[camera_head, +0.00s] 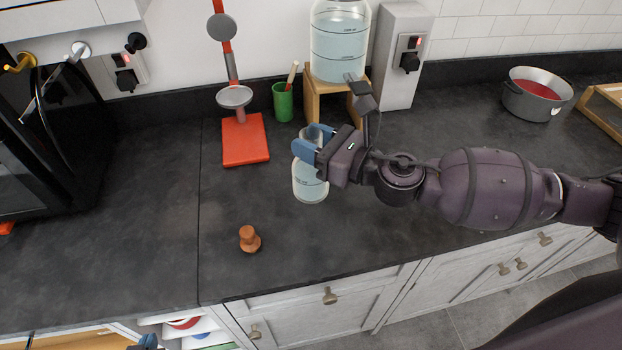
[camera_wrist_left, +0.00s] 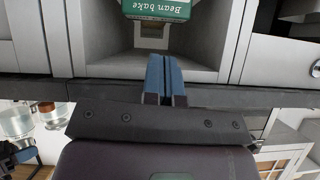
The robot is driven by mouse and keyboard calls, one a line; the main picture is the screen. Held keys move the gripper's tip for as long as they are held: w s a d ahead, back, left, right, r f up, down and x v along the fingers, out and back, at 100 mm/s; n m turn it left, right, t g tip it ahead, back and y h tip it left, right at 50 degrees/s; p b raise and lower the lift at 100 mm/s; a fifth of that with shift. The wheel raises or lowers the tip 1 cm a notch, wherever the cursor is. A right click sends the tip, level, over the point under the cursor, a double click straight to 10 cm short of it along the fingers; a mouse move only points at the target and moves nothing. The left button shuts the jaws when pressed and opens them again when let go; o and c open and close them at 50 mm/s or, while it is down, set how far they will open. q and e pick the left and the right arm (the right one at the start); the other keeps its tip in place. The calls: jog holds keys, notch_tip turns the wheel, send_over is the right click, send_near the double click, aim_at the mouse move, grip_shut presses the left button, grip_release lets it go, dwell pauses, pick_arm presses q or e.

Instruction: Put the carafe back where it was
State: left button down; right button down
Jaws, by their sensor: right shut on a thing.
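The carafe (camera_head: 311,187) is a clear glass vessel with pale bluish contents, roughly upright over the dark counter. My right gripper (camera_head: 313,145) has its blue fingers closed around the carafe's upper part. I cannot tell whether the carafe's base touches the counter. The carafe's top is partly hidden by the fingers. A brown cork-like stopper (camera_head: 249,239) stands on the counter, in front and to the left of the carafe. My left gripper (camera_wrist_left: 165,78) is shut and empty in the left wrist view, in front of an open compartment. Only a tip of it shows at the head view's bottom edge.
A large water jar (camera_head: 340,42) stands on a wooden stand (camera_head: 314,88) behind the carafe. A green cup (camera_head: 283,102) and a red-based scale-like stand (camera_head: 244,143) are to the left. A grey pot (camera_head: 537,95) is at the far right. The front-left counter is mostly clear. A green "Bean bake" box (camera_wrist_left: 156,8) sits in the compartment.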

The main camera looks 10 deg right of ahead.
aim_at(311, 177)
notch_tip(311, 177, down, 5)
jog(key=shift+r+b, duration=0.1)
jog(key=shift+b, duration=0.4)
jog(key=shift+f, duration=0.75)
notch_tip(311, 177, down, 3)
jog(key=shift+f+b, duration=0.15)
jog(key=shift+b, duration=0.8)
jog(key=shift+f, duration=0.25)
pick_arm(q)
jog(key=shift+w+d+f, duration=0.1)
jog(key=shift+w+f, duration=0.55)
jog(key=shift+f, duration=0.05)
pick_arm(e)
jog(key=shift+f, duration=0.1)
pick_arm(q)
jog(key=shift+f, duration=0.15)
pick_arm(e)
jog(key=shift+f, duration=0.2)
jog(key=c, duration=0.6)
grip_release()
jog(key=shift+c, duration=0.2)
pick_arm(q)
jog(key=shift+r, duration=0.2)
pick_arm(e)
jog(key=shift+r, duration=0.15)
